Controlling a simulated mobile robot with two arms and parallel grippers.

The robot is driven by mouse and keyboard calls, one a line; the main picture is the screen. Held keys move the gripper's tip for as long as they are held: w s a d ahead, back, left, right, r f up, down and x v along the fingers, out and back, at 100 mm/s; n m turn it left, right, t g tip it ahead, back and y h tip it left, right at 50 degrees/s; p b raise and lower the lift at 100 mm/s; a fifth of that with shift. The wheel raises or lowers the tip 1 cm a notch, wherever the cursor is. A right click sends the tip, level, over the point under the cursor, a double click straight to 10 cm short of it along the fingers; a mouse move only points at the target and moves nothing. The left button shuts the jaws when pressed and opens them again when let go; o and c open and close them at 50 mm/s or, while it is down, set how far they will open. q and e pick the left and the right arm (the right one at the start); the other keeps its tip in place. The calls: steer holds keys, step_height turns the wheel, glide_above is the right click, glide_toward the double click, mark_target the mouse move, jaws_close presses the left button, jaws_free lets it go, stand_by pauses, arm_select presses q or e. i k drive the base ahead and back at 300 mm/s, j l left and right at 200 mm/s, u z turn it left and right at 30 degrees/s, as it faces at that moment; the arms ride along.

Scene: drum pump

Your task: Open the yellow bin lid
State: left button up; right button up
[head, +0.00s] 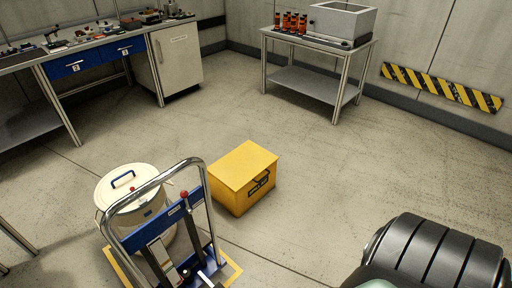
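The yellow bin (244,178) stands on the floor near the middle of the head view. It is a box with a flat yellow lid (245,164), which lies shut on top. A dark latch or handle with a label (260,182) is on its right-hand front face. The bin's inside is hidden. Neither of my grippers is in view, so their state does not show.
A drum trolley (176,210) with a chrome handle and a cream lidded drum (126,185) stands close to the bin's left. A workbench (95,48) is at the back left, a metal table (318,42) at the back right.

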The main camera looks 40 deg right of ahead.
mark_target(237, 169)
steer(key=l+u, duration=0.35)
steer(key=l, duration=0.15)
steer(key=l+u, duration=0.35)
steer(key=l, duration=0.2)
steer(key=l+u, duration=0.35)
steer(key=l, duration=0.2)
steer(key=l+z, duration=0.35)
steer(key=i+l+z, duration=0.1)
steer(key=z, duration=0.25)
steer(key=l, duration=0.1)
